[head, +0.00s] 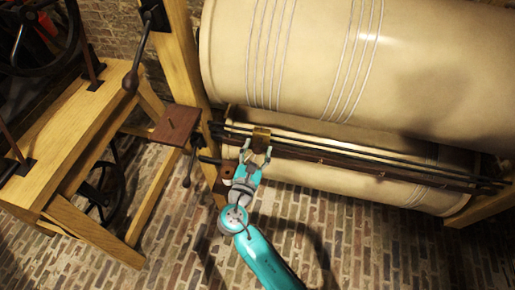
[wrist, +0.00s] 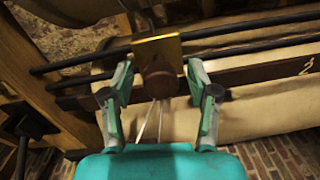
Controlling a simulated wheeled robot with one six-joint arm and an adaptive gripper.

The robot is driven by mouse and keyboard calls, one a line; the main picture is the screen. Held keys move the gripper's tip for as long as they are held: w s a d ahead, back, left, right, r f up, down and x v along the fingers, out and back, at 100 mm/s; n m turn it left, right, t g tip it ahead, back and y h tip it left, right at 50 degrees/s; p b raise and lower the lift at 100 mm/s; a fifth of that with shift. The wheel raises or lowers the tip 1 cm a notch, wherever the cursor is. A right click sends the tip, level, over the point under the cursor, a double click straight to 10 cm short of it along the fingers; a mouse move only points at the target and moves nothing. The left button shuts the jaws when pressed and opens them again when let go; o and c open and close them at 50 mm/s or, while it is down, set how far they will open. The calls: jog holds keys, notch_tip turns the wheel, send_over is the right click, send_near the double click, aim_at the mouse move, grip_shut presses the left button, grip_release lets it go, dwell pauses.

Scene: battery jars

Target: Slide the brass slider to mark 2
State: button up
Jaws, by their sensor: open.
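The brass slider (head: 261,135) sits on dark rods (head: 340,152) near the left end of the long rail below the big cream drum. In the wrist view the brass slider (wrist: 158,50) is a yellow plate across the rods, with a round dark brown knob (wrist: 159,80) below it. My gripper (head: 258,155) is open, its fingers on either side of the knob. In the wrist view my gripper (wrist: 160,82) has one finger left and one right of the knob; I cannot tell if either touches. A pale mark like a 2 (wrist: 307,66) shows on the brown rail to the right.
A wooden post (head: 188,60) and a dark brown square plate (head: 176,125) stand left of the slider. A wooden bench frame (head: 75,130) is further left. The rods right of the slider look clear.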

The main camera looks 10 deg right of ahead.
jog(key=shift+w, duration=0.15)
grip_shut()
jog(key=shift+d, duration=0.1)
jog(key=shift+d, duration=0.1)
send_over(323, 163)
jog(key=a+v, duration=0.1)
jog(key=v, duration=0.3)
jog(key=shift+w+d, duration=0.3)
jog(key=shift+w, duration=0.05)
grip_release()
